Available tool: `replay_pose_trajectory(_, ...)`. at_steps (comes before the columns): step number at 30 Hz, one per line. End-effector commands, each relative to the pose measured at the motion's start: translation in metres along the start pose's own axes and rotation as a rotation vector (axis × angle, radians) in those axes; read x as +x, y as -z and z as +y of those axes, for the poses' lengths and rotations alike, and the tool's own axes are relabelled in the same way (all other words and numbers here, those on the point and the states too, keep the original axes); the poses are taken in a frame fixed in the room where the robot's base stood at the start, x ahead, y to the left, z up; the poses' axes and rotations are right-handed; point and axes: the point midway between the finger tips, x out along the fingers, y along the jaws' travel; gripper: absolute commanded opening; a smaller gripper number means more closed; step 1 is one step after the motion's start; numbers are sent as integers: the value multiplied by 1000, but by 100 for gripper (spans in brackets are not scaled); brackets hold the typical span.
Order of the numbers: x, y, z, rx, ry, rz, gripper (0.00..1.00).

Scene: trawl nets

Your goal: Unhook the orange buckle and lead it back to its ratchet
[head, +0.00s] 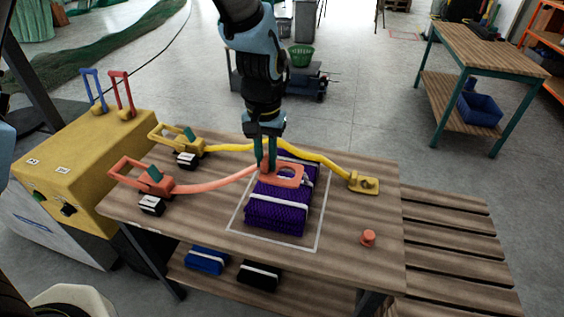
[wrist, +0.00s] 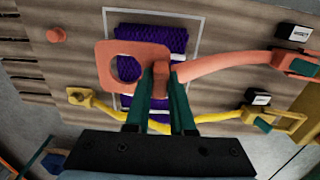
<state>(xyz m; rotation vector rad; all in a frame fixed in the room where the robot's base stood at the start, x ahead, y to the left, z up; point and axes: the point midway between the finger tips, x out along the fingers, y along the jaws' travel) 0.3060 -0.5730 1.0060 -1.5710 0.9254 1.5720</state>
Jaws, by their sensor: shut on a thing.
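The orange buckle (head: 286,175) is a flat plate with a large hole, held above the purple folded net (head: 276,209). My gripper (head: 266,168) is shut on the buckle's strap end; the wrist view shows the fingers (wrist: 160,85) closed around its narrow neck. The orange strap (head: 217,184) runs left from the buckle to the orange ratchet (head: 151,178) at the table's left edge. The orange peg (head: 368,238) stands bare on the right of the table, apart from the buckle; it also shows in the wrist view (wrist: 57,35).
Small label blocks stand by both ratchets. A white outline (head: 318,226) frames the net. The table's front right is mostly clear.

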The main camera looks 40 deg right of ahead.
Motion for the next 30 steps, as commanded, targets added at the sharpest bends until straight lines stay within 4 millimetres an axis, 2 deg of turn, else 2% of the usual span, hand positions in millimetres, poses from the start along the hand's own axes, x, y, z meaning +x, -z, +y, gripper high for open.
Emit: replay_pose_trajectory(30, 0, 0, -127, -3, 0, 2, 0)
